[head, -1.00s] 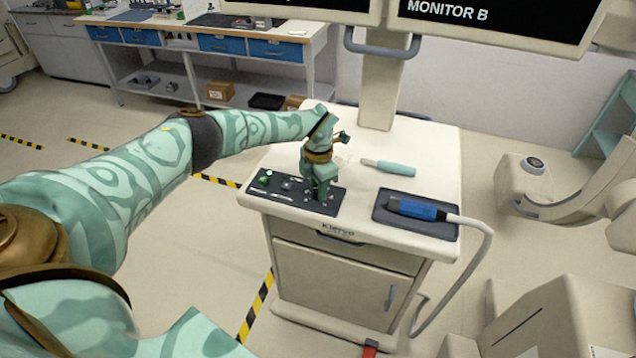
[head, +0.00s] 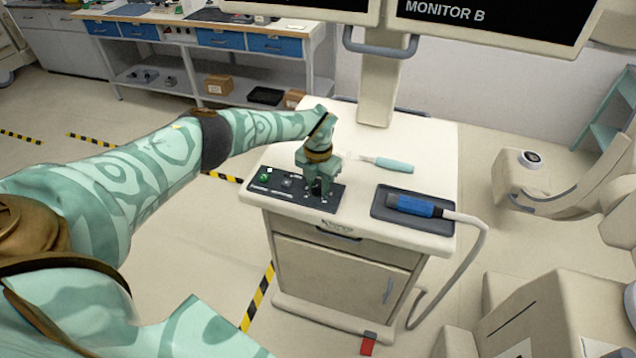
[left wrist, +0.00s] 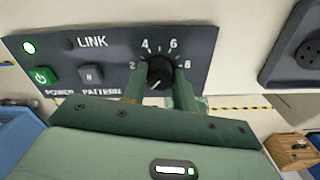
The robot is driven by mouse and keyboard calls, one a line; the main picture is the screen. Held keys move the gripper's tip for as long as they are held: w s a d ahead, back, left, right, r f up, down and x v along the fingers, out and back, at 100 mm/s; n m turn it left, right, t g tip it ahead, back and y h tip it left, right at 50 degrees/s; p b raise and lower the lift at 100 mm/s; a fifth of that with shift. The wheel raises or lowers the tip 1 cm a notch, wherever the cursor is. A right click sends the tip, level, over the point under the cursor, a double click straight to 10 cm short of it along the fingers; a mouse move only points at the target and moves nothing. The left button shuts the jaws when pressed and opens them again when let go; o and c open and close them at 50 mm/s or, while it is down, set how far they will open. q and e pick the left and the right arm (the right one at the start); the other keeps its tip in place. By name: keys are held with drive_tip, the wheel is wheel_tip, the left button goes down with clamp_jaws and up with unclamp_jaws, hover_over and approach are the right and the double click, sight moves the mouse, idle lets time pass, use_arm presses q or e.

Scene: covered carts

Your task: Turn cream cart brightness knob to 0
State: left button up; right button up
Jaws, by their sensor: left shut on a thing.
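The cream cart (head: 410,261) stands ahead with a dark control panel (head: 262,188) at the front left of its top. In the left wrist view the round black knob (left wrist: 160,72) sits on this panel, with 2, 4, 6 and 8 around its far side. My left gripper (head: 319,193) points down at the panel; in the left wrist view its green fingers (left wrist: 160,88) are closed on both sides of the knob. A small pale mark shows on the knob's near side, but its exact setting is unclear. The near scale is hidden. My right gripper is not in view.
The panel also has a green power button (left wrist: 42,76) and a pattern button (left wrist: 90,76). A blue-handled probe (head: 415,206) lies in a dark tray (head: 383,212) to the right. A teal-handled tool (head: 394,165) lies behind on the cart top. A monitor post (head: 379,90) rises at the back.

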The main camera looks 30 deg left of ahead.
sight(318, 185)
use_arm(q)
drive_tip(key=shift+r, duration=0.1)
drive_tip(key=o, duration=1)
wheel_tip(318, 185, up, 16)
drive_tip(key=shift+r+p, duration=0.1)
drive_tip(key=shift+p, duration=0.85)
